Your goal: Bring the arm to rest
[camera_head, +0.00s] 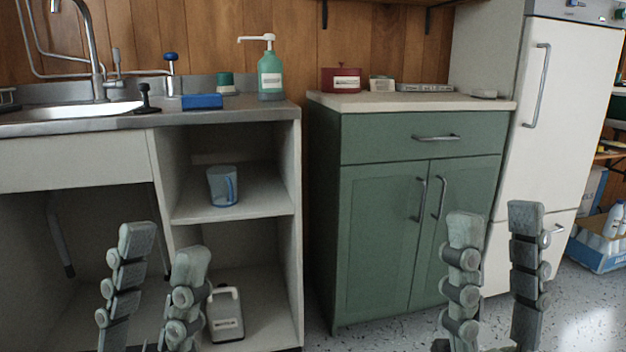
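My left gripper (160,258) is at the lower left of the head view, in front of the open shelf unit. Its two fingers point up and stand apart, with nothing between them. My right gripper (495,232) is at the lower right, in front of the green cabinet and the white fridge. Its two fingers also point up, apart and empty. Neither gripper appears to touch anything. The arm links behind both grippers are below the frame.
A sink counter (130,122) holds a green pump bottle (270,75) and a blue sponge (202,101). The green cabinet (375,215) and fridge (560,110) stand right. Speckled floor shows between.

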